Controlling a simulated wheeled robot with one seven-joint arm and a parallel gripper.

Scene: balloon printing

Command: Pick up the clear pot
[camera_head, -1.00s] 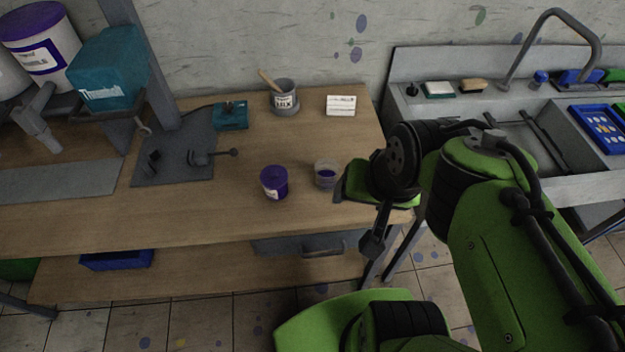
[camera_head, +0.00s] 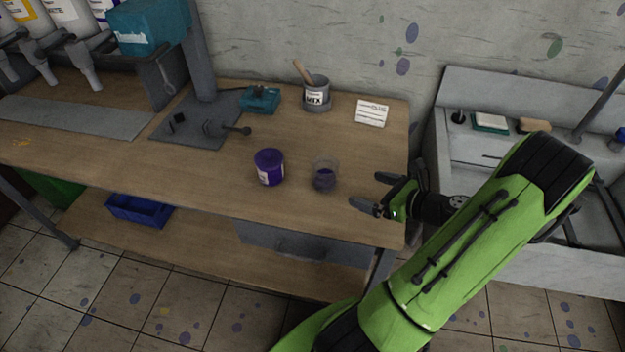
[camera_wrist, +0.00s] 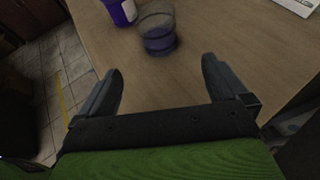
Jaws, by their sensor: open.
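The clear pot (camera_head: 325,176) is a small see-through cup with dark purple content in its lower part. It stands upright on the wooden bench near the front right. It also shows in the wrist view (camera_wrist: 158,32), ahead of the fingers and roughly between their directions. My gripper (camera_head: 364,193) is open and empty, just to the right of the pot in the head view, with its fingers pointing towards it. The fingers (camera_wrist: 162,82) do not touch the pot.
A purple pot with a white label (camera_head: 269,167) stands close to the left of the clear pot. A grey MIX pot with a wooden stick (camera_head: 316,94) and a white card (camera_head: 371,113) are farther back. A sink (camera_head: 470,150) is at right. The bench (camera_head: 225,175) is clear around the front.

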